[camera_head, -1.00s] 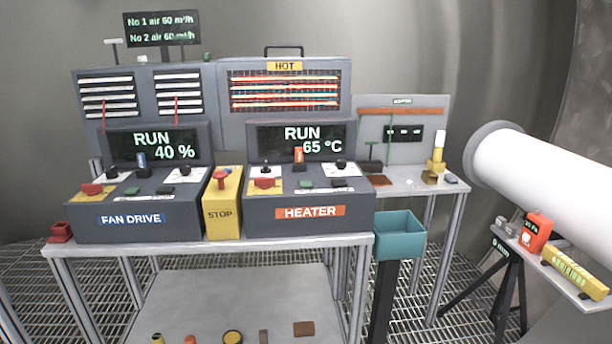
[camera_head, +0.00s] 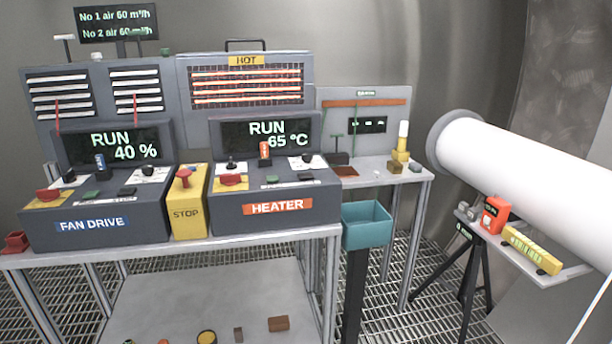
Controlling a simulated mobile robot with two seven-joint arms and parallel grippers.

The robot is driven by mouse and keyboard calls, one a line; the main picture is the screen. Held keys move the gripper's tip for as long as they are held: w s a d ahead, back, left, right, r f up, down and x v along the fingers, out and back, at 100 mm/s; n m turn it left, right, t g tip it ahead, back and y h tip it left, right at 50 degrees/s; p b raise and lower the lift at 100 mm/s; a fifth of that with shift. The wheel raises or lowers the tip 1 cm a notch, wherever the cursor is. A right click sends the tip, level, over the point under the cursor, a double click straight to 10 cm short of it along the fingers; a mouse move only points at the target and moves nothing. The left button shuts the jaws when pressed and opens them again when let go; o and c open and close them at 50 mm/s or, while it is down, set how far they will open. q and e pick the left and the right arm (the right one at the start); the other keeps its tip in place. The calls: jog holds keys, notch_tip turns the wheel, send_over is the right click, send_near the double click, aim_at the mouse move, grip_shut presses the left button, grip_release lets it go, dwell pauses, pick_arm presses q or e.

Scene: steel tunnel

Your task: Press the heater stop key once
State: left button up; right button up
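The heater box (camera_head: 275,206) stands on the steel table, with an orange HEATER label on its front. Its screen (camera_head: 268,133) reads RUN and 65 °C. On its sloped top are a green key (camera_head: 271,180), a dark key (camera_head: 305,177) to the right of it, a red mushroom button (camera_head: 232,180) on a yellow plate, and black knobs. The small lettering by the keys is too small to read, so I cannot confirm which one is the stop key. Neither of my grippers is in view.
The fan drive box (camera_head: 97,222) stands to the left, reading RUN and 40 %. A yellow STOP box (camera_head: 187,221) with a red button stands between the two boxes. A teal bin (camera_head: 367,226) is at the right, before a side table. A white pipe (camera_head: 530,180) spans the right.

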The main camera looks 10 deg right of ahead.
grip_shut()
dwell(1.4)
